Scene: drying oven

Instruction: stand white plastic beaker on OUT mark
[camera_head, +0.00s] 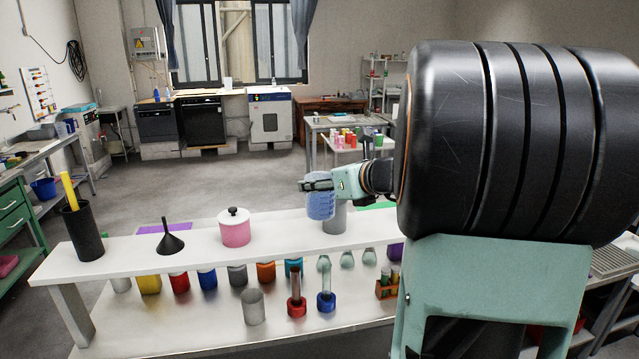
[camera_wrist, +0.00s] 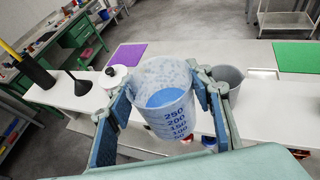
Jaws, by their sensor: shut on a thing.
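The white plastic beaker (camera_wrist: 163,105) is translucent, with blue volume marks and something blue inside. It looks bluish in the head view (camera_head: 320,206). My gripper (camera_head: 318,186) is shut on it, with one finger on each side in the wrist view (camera_wrist: 163,108). The beaker is roughly upright in front of a grey cup (camera_head: 337,221); whether its base touches anything is unclear. A purple mat (camera_head: 165,229) and a green mat (camera_head: 375,206) show beyond the white shelf. I can read no OUT lettering on either.
On the white shelf (camera_head: 125,248) stand a black cylinder (camera_head: 83,232), a black funnel (camera_head: 169,240) and a pink pot with a white lid (camera_head: 236,230). Several coloured jars and flasks stand below it. The grey cup is close to the beaker's right in the wrist view (camera_wrist: 229,80).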

